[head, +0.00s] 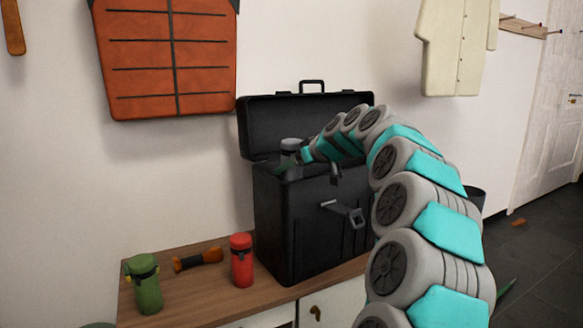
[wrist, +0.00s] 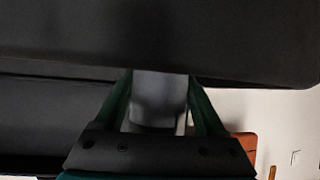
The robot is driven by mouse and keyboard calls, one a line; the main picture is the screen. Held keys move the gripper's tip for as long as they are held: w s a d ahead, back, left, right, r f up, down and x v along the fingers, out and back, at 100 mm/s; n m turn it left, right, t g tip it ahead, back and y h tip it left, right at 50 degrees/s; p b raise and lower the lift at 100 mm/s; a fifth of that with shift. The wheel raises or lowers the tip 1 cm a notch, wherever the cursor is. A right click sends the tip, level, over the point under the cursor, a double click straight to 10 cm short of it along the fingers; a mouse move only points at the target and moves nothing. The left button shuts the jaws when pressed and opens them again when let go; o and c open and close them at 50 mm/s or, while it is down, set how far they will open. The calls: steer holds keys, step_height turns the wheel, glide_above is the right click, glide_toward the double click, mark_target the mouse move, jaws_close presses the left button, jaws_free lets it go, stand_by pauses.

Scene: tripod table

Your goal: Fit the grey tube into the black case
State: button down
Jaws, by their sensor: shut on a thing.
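The black case (head: 318,225) stands upright on a wooden-topped cabinet with its lid (head: 260,125) tipped open at the back. The grey tube (head: 291,146) shows at the case's open top, in front of the lid. Its lower part is hidden, so I cannot tell how far it is inside. My gripper (head: 290,160) reaches in from the right and is shut on the tube. In the wrist view, the tube (wrist: 158,100) sits between the two green fingers of my gripper (wrist: 160,88), with dark case surfaces around it.
On the cabinet top (head: 205,295) left of the case are a green flask (head: 146,285), a red flask (head: 241,262) and an orange-and-black handled thing (head: 198,260). A latch (head: 345,212) juts from the case front. An orange vest (head: 165,55) hangs above.

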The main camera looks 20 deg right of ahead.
mark_target(300, 173)
steer(key=shift+f+b, duration=1.15)
steer(key=shift+f, duration=0.35)
jaws_free()
steer(key=v, duration=0.8)
steer(key=shift+p, duration=0.3)
steer(key=shift+w, duration=0.1)
